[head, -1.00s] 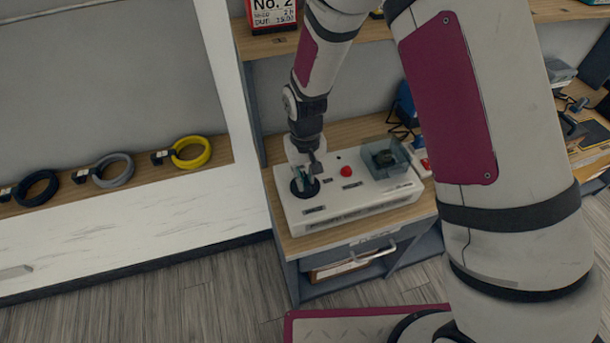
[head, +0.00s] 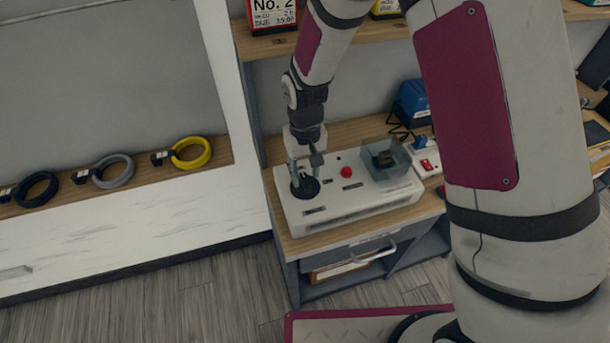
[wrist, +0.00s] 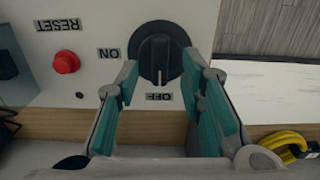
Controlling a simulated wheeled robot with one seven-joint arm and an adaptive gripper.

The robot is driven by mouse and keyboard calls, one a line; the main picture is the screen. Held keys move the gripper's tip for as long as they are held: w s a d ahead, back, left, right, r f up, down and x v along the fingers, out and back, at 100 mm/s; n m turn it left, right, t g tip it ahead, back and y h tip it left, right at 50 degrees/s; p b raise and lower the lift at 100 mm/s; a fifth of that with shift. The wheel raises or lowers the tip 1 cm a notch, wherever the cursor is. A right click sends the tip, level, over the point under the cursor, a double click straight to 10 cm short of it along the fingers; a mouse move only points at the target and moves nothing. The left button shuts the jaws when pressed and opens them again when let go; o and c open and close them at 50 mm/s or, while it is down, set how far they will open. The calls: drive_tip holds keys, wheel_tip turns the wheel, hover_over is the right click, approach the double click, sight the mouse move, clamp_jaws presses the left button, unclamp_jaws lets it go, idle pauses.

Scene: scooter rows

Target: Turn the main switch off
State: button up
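The main switch is a black rotary knob (wrist: 160,52) on a white control box (head: 375,197). In the wrist view its raised grip bar stands in line with the OFF label (wrist: 158,97), its pale mark toward that label. The ON label (wrist: 108,53) is to the knob's left. My gripper (wrist: 167,68) is open, with one teal-padded finger on each side of the knob's near part. Gaps show between the pads and the grip bar. In the head view my gripper (head: 304,180) points down at the black dial (head: 306,190).
A red RESET button (wrist: 66,62) sits beside the switch. A clear cover (head: 385,160) over a dark part stands on the box's right end. A power strip with a red switch (head: 427,165) lies behind right. Cable coils (head: 191,153) rest on the left ledge.

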wheel_tip(320, 180, up, 9)
drive_tip(key=shift+r, duration=0.15)
idle(0.5)
wheel_tip(320, 180, up, 10)
drive_tip(key=t, duration=0.1)
hover_over(305, 179)
drive_tip(key=s+d, duration=0.2)
drive_tip(key=d, duration=0.4)
drive_tip(key=s+d+r+m+t, duration=0.2)
drive_tip(key=s+d+r, duration=0.3)
drive_tip(key=r, duration=0.2)
drive_tip(key=s+d+r+t, duration=0.1)
drive_tip(key=s+d+r, duration=0.2)
drive_tip(key=s, duration=0.3)
drive_tip(key=s+d+r+m+t, duration=0.1)
drive_tip(key=s+d+r, duration=0.2)
drive_tip(key=s, duration=0.4)
drive_tip(key=shift+s+d+r+t, duration=0.2)
drive_tip(key=shift+d+t, duration=0.1)
drive_tip(key=shift+d, duration=0.15)
drive_tip(key=shift+d, duration=0.1)
